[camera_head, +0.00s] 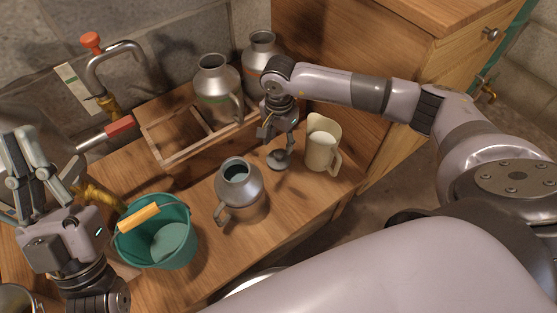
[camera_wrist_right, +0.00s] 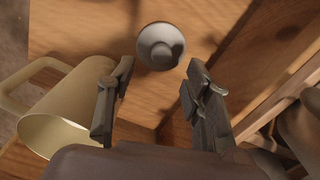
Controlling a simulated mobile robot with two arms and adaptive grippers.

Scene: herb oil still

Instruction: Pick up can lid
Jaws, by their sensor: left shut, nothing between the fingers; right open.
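The can lid (camera_head: 279,160) is a small grey round piece lying on the wooden bench, between an open-topped metal can (camera_head: 240,197) and a cream pitcher (camera_head: 321,150). It also shows in the right wrist view (camera_wrist_right: 160,46), just beyond the fingertips and roughly centred between them. My right gripper (camera_head: 278,138) points down above the lid, open and empty; its spread fingers show in the wrist view (camera_wrist_right: 160,78). My left gripper (camera_head: 24,150) is at the far left, shut and empty, with its fingers pointing up.
The cream pitcher (camera_wrist_right: 72,105) stands close to one right finger. A wooden divided box (camera_head: 165,150) and two metal cans (camera_head: 214,88) (camera_head: 260,52) stand behind. A teal bucket (camera_head: 165,243) with a yellow grip is at front left. A wooden cabinet (camera_head: 385,50) stands at back right.

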